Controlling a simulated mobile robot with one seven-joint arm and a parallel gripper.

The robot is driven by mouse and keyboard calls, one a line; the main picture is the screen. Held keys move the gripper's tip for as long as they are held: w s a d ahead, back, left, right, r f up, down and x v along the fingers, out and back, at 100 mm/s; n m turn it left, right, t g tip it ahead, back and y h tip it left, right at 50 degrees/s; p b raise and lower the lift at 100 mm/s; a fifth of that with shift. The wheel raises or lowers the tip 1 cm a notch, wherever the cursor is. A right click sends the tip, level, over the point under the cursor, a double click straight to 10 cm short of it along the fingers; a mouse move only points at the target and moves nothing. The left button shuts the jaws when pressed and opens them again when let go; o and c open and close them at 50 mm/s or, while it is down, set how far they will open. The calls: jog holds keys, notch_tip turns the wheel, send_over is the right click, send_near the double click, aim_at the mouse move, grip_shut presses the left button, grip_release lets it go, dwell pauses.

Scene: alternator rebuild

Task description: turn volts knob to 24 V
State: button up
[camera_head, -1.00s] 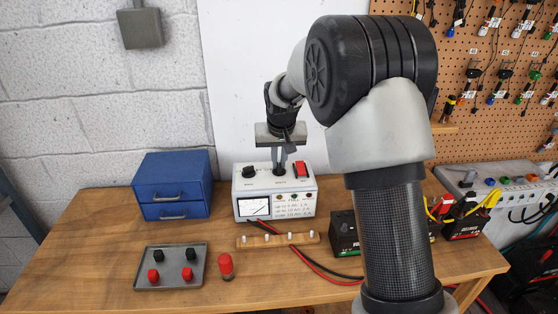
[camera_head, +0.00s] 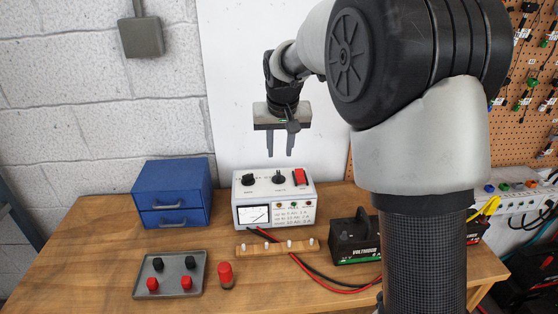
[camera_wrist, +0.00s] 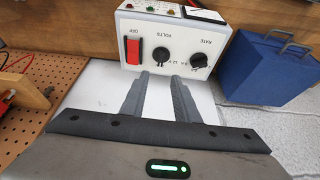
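The volts knob (camera_head: 278,178) is a black knob in the middle of the top face of a white charger box (camera_head: 304,217). In the wrist view the volts knob (camera_wrist: 162,56) sits beside the word VOLTS, between a red switch (camera_wrist: 134,50) and the rate knob (camera_wrist: 199,60). The volts setting is too small to read. My gripper (camera_head: 280,155) hangs above the volts knob, fingers pointing down, apart from it. It is open and empty. In the wrist view its fingertips (camera_wrist: 160,76) show with a clear gap between them.
A blue drawer box (camera_head: 172,190) stands left of the charger. In front are a wooden strip (camera_head: 262,248), a grey tray (camera_head: 168,288) with red and black caps, and a red-topped cylinder (camera_head: 226,276). A black battery (camera_head: 350,246) and cables lie to the right.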

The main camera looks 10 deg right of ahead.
jog(key=v, duration=0.7)
jog(key=shift+r, duration=0.3)
jog(key=shift+s, duration=0.2)
jog(key=s+d+r+p, duration=0.2)
jog(key=s+r, duration=0.2)
jog(key=s, duration=0.4)
jog(key=s+d+r+p, duration=0.3)
jog(key=s+r, duration=0.1)
jog(key=s, duration=0.5)
jog(key=s+f+p, duration=0.1)
jog(key=s, duration=0.6)
jog(key=s+d+f+t+p, duration=0.1)
jog(key=s+f, duration=0.1)
jog(key=s, duration=0.5)
jog(key=shift+d+f, duration=0.2)
jog(key=shift+f, duration=0.1)
jog(key=shift+s, duration=0.1)
